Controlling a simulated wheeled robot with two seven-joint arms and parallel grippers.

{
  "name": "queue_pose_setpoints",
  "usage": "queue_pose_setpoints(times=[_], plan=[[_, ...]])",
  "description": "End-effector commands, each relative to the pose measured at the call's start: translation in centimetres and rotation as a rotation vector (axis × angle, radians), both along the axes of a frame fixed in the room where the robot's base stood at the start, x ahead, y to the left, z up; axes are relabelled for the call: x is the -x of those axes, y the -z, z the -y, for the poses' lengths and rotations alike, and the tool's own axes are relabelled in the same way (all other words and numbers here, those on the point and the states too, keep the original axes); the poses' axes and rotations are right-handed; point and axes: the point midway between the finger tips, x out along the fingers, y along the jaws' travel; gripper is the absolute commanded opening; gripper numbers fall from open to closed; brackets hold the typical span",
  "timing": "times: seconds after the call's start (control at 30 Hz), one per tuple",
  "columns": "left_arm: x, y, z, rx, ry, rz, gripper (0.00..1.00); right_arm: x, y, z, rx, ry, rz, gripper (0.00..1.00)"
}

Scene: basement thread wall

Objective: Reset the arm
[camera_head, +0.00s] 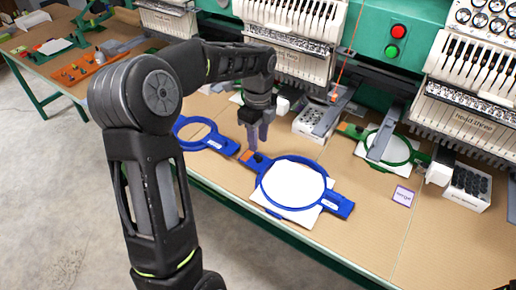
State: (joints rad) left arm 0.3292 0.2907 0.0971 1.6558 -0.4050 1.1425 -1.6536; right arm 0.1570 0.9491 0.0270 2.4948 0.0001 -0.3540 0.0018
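My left arm comes in from the left and bends over the table, with its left gripper (258,138) pointing down. Its two fingers look slightly apart, with nothing seen between them. The fingertips are just above and behind the orange and dark clamp end of a blue hoop (264,190). I cannot tell whether they touch it. The hoop lies flat on the table with white fabric (293,184) in it. My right gripper is not in view.
A second blue hoop (180,137) lies further left, partly behind my arm. A green hoop (408,146) sits under the embroidery machine at right. A small card (403,196) and a box of spools (467,187) are nearby. The front right tabletop (375,222) is clear.

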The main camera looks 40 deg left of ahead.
Motion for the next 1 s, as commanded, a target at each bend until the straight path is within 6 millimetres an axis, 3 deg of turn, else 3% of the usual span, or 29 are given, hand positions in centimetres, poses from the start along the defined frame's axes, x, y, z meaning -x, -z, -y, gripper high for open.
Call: queue_pose_setpoints(times=[0.2, 0.73, 1.0], plan=[[0.0, -1.8, 0.0, 0.001, 0.0, 0.0, 0.33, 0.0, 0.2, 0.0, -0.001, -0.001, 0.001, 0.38], [0.0, -1.9, 0.0, 0.001, 0.0, -0.001, 0.33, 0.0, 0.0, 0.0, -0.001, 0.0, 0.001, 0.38], [0.0, -5.4, 0.0, 0.001, 0.0, -0.001, 0.33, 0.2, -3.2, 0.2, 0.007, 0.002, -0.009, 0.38]])
